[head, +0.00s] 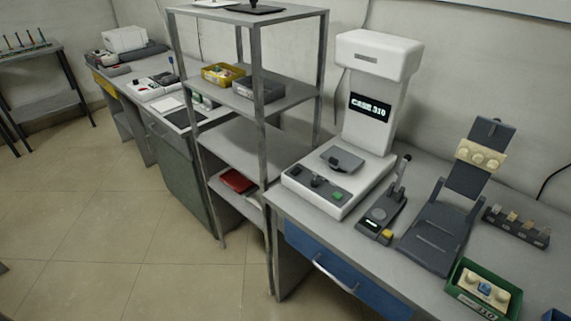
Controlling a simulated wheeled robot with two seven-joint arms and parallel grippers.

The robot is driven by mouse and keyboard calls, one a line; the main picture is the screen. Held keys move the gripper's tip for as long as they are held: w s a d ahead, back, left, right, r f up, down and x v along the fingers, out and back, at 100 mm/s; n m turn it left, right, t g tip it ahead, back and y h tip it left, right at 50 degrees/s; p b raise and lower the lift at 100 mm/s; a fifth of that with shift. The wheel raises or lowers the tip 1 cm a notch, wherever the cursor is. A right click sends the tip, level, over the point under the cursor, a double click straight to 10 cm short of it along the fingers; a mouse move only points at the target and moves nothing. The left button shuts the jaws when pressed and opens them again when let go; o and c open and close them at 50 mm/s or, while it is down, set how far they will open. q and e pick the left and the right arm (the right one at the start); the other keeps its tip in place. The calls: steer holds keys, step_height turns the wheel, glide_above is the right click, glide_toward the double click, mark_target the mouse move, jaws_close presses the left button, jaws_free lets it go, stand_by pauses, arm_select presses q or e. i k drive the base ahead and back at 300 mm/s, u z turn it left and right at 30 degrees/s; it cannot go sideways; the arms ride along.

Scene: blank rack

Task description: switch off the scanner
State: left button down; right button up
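A tall white machine (372,110), which looks like the scanner, stands on the grey bench right of the shelf rack. Its black display (370,107) shows white text that reads like "CASE 310". A dark grey plate (342,160) sits on its base. The base's front panel carries dark knobs (318,181) and a green control (337,196) at its right end. The settings of these controls are too small to tell. Neither of my grippers is in view.
A small dark lever device (383,213), a dark grey stand (437,234) and a green tray (461,267) stand right of the machine. A metal shelf rack (259,90) rises at its left. A blue drawer (335,268) is below. The floor (110,225) is clear.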

mark_target(294, 172)
steer(key=u, duration=0.35)
steer(key=i, duration=0.95)
steer(key=z, duration=0.4)
